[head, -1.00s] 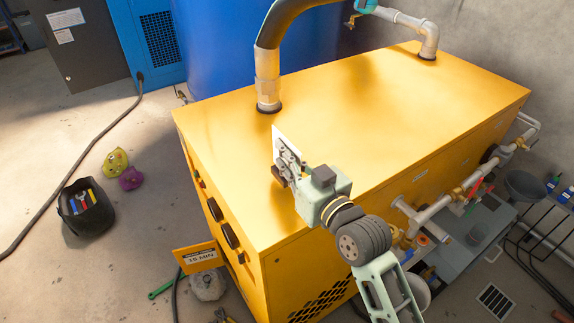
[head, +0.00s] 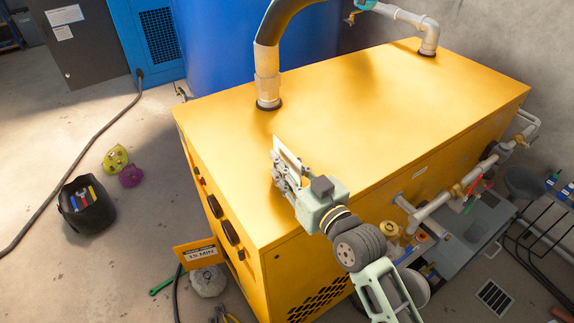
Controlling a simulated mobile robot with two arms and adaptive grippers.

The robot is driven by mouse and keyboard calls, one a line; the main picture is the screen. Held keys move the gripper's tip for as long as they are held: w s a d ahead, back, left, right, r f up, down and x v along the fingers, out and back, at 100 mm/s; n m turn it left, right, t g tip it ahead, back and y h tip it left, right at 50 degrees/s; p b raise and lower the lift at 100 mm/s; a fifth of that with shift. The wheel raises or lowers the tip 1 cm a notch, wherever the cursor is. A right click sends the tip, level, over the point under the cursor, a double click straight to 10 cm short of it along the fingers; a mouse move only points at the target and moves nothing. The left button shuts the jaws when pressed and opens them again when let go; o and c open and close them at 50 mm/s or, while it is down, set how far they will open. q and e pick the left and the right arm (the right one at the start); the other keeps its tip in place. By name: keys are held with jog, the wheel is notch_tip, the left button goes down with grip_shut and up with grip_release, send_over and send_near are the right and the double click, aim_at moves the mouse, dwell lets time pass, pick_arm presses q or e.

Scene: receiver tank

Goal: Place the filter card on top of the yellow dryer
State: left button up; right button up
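The yellow dryer (head: 400,110) is a large box with a broad flat top that fills the middle of the head view. My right gripper (head: 283,168) is over the near part of this top, with its arm coming in from the lower right. It is shut on a thin white card, the filter card (head: 286,149), which is tilted on its edge. The fingers hide part of the card. I cannot tell whether its lower edge touches the dryer top. My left gripper is not in view.
A grey pipe (head: 267,85) rises from the dryer top behind the gripper, and another pipe (head: 429,38) at the far corner. The top's middle and right are clear. A sign (head: 199,254) sticks out at the front. Pipes and valves (head: 435,206) run along the right side.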

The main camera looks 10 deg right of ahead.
jog(key=shift+r, duration=0.1)
jog(key=shift+s+d, duration=0.1)
jog(key=shift+s, duration=0.05)
jog(key=b+v, duration=0.3)
jog(key=v, duration=0.7)
jog(key=shift+s+d, duration=0.15)
jog(key=shift+s, duration=0.15)
jog(key=shift+s+d+r, duration=0.1)
jog(key=shift+s+d, duration=0.1)
jog(key=shift+s, duration=0.3)
